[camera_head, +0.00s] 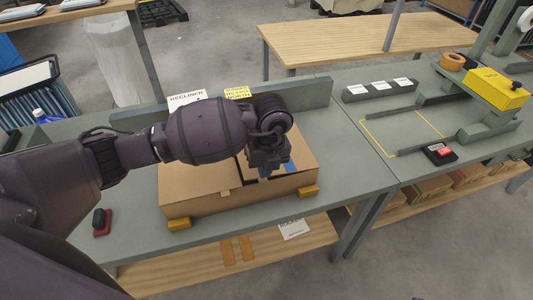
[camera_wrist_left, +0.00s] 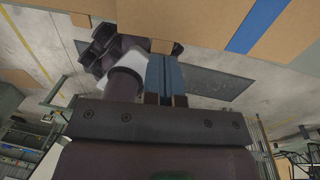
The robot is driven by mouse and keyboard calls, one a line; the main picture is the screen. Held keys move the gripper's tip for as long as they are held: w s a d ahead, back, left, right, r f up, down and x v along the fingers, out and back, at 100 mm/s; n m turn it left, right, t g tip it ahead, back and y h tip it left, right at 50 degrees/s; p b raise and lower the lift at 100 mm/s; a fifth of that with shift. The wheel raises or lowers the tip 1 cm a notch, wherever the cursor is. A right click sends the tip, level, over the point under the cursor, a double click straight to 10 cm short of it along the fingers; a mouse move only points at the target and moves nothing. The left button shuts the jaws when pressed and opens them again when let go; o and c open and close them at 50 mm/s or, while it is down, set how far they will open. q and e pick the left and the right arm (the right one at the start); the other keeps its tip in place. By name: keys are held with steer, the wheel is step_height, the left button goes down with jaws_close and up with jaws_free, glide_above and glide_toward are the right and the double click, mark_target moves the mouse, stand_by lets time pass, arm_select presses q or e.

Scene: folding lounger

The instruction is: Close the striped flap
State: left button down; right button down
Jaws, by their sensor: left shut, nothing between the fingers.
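The cardboard box (camera_head: 240,190) sits on the grey workbench between yellow corner blocks. My left arm hides much of its top. The striped flap (camera_wrist_left: 275,28) shows in the left wrist view as brown cardboard with a blue stripe, at the upper right. In the head view a piece of the blue stripe (camera_head: 290,166) shows just right of my gripper. The flap's exact angle is hard to tell. My left gripper (camera_head: 268,172) is over the right part of the box, shut and empty; its closed fingers also show in the left wrist view (camera_wrist_left: 166,78). My right gripper is not in view.
Label cards (camera_head: 187,99) stand behind the box. A red-and-black stamp-like object (camera_head: 101,222) lies left of the box. The bench to the right holds a yellow-marked area (camera_head: 405,130), a small black-and-red device (camera_head: 439,153) and a grey fixture. The bench strip right of the box is clear.

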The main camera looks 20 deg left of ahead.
arm_select(q)
steer(key=shift+a+f, duration=0.1)
steer(key=shift+f, duration=1.05)
steer(key=shift+s+a+f+h+b, duration=0.15)
steer(key=shift+f+h+b, duration=0.2)
steer(key=shift+f, duration=0.3)
steer(key=shift+r, duration=0.2)
steer(key=shift+r+p, duration=0.7)
steer(key=shift+r, duration=0.05)
